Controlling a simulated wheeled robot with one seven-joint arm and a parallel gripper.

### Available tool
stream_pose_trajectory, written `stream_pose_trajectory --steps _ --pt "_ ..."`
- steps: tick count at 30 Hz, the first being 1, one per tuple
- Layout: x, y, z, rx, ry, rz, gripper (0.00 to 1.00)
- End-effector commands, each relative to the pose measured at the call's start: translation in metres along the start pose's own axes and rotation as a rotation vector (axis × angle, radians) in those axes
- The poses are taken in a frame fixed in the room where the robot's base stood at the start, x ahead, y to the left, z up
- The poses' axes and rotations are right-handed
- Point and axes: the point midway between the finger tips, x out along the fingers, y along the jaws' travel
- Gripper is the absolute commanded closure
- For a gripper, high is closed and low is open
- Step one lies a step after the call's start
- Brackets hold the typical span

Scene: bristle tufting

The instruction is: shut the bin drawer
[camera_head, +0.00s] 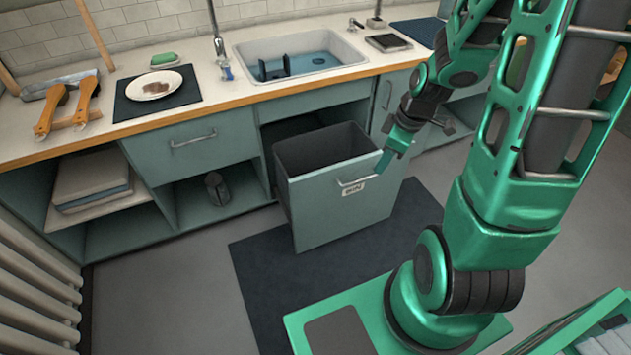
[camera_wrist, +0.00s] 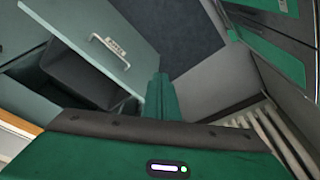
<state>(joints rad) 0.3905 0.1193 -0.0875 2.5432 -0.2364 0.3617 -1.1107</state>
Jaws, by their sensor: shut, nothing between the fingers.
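The bin drawer (camera_head: 345,205) stands pulled out below the sink, with a grey-green front, a light bar handle and a small label. Its dark bin (camera_head: 318,150) shows behind the front. In the wrist view the drawer front (camera_wrist: 85,30) is at the upper left, with the handle (camera_wrist: 108,50) and label on it. My gripper (camera_head: 383,163) is shut and empty, at the upper right part of the drawer front near the handle's right end. In the wrist view its green fingers (camera_wrist: 160,90) are together beside the front's edge. I cannot tell whether they touch it.
A dark mat (camera_head: 265,285) lies on the floor under and before the drawer. The counter above holds a sink (camera_head: 300,55), a plate (camera_head: 154,85) on a dark cloth and wooden-handled tools (camera_head: 67,105). A radiator (camera_head: 35,285) stands at the left. Floor left of the mat is clear.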

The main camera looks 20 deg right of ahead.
Motion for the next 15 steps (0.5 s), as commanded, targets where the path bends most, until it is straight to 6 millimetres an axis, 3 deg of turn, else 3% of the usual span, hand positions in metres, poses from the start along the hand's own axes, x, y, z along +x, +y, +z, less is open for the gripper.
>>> stream_pose_trajectory --steps 1,6,15 --pt "0.017 0.001 -0.006 -0.069 0.026 -0.014 1.0" --pt "0.067 0.007 -0.033 -0.325 0.147 -0.008 1.0" --pt "0.135 0.01 -0.071 -0.644 0.341 0.087 1.0"
